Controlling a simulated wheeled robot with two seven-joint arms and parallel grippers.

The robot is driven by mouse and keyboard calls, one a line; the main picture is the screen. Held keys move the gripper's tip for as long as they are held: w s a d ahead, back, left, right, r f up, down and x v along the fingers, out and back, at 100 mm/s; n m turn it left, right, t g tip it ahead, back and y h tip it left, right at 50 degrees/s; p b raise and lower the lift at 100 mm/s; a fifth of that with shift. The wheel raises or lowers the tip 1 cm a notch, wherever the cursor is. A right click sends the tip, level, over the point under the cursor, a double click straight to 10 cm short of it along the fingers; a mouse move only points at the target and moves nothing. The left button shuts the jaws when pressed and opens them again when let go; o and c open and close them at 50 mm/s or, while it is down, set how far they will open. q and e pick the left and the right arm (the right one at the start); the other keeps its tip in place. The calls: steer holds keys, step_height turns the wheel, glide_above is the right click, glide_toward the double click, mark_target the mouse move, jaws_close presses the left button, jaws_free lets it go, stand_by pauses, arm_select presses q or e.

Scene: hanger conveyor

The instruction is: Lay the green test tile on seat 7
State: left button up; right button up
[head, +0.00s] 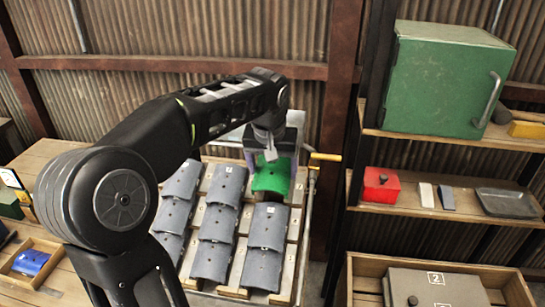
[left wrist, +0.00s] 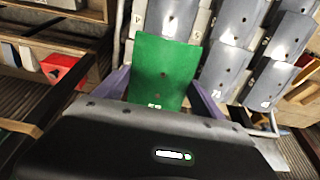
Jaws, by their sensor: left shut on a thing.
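The green test tile (head: 271,176) is a curved green plate at the far end of the right column of the tile rack. My left gripper (head: 273,150) is above its far part, and the arm partly hides it. In the left wrist view the green tile (left wrist: 164,68) sits between the two purple fingers (left wrist: 160,98), which are shut on it. I cannot tell whether the tile touches the rack or hangs just above it. Grey tiles (head: 228,186) fill much of the rack in columns. I cannot make out which seat is 7. My right gripper is not in view.
A shelf at right holds a green cabinet (head: 436,80), a red box (head: 381,185) and a grey tray (head: 506,203). A yellow-handled bar (head: 325,157) is at the rack's right edge. A wooden box with a blue piece (head: 31,262) stands at lower left.

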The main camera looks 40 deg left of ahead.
mark_target(274, 179)
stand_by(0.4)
arm_select(q)
steer(key=shift+b+x, duration=1.55)
steer(key=shift+x, duration=1.05)
steer(key=shift+s+f+b, duration=0.1)
steer(key=shift+f+b, duration=0.55)
steer(key=shift+f, duration=0.15)
steer(key=o, duration=1.6)
steer(key=shift+c, duration=0.2)
steer(key=shift+d, duration=0.1)
steer(key=shift+b+v, duration=0.4)
steer(key=shift+v, duration=3.5)
